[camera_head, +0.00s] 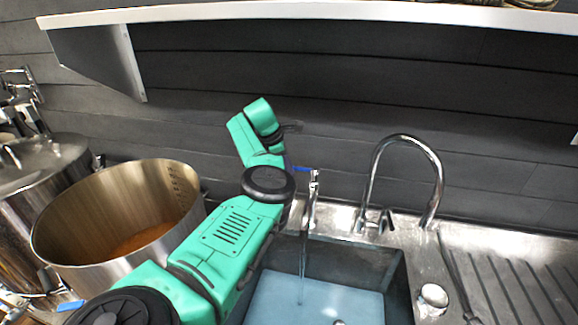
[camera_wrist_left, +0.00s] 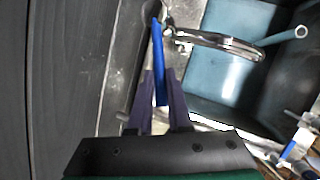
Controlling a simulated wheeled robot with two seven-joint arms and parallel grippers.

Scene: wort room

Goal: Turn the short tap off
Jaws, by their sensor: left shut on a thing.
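The short tap (camera_head: 312,200) stands at the back left edge of the sink, and a thin stream falls below it into the sink. Its blue lever (camera_head: 301,169) points left toward my arm. In the left wrist view the blue lever (camera_wrist_left: 158,48) runs down between the purple fingers of my left gripper (camera_wrist_left: 161,88), which is shut on it. The chrome spout (camera_wrist_left: 222,41) reaches to the right over the sink. In the head view, my green left arm hides most of the gripper. My right gripper is not in view.
The sink (camera_head: 400,290) holds bluish water. A tall curved tap (camera_head: 437,165) stands right of the short tap. A large steel pot (camera_head: 75,252) stands at the left, near my arm. A white shelf (camera_head: 330,10) runs above along the dark wall. A ribbed drainboard (camera_head: 520,280) lies right.

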